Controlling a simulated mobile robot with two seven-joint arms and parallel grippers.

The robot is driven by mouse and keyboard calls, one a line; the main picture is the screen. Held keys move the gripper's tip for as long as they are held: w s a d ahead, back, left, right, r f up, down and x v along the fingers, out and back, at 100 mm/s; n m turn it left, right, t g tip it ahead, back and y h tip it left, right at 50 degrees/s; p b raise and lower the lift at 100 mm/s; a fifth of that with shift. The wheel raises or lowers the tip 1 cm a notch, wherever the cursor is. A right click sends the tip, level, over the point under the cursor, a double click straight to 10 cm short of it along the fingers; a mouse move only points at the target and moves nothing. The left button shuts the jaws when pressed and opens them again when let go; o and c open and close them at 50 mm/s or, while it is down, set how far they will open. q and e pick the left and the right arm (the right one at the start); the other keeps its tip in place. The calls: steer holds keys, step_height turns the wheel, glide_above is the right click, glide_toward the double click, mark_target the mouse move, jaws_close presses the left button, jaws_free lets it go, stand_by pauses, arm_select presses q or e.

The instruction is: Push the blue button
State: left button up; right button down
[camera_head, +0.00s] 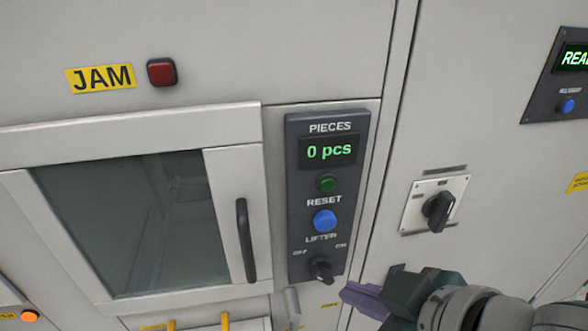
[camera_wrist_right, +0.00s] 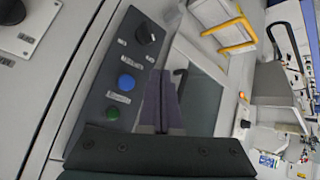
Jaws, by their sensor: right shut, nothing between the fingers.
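The blue button (camera_head: 324,220) sits on a dark control panel (camera_head: 298,190), between the RESET label and the LIFTER label. The display (camera_head: 330,151) above reads "0 pcs". The blue button also shows in the right wrist view (camera_wrist_right: 126,82), left of the fingers. My right gripper (camera_head: 345,291) is shut and empty, below and to the right of the blue button and apart from it in the head view. Its fingers also show in the right wrist view (camera_wrist_right: 167,85). My left gripper is not in view.
A green button (camera_head: 327,183) is above the blue one, and a black lifter knob (camera_head: 320,268) is below it. A door handle (camera_head: 246,240) stands out left of the panel. A rotary switch (camera_head: 438,208) is to the right. Another blue button (camera_head: 567,105) is at far right.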

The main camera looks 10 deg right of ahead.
mark_target(325, 222)
steer(key=w+b, duration=0.3)
steer(key=w, duration=0.5)
steer(key=shift+a, duration=0.15)
steer(key=shift+w, duration=0.1)
stand_by(0.4)
stand_by(0.8)
steer(key=shift+w, duration=0.1)
stand_by(0.5)
steer(key=shift+w, duration=0.35)
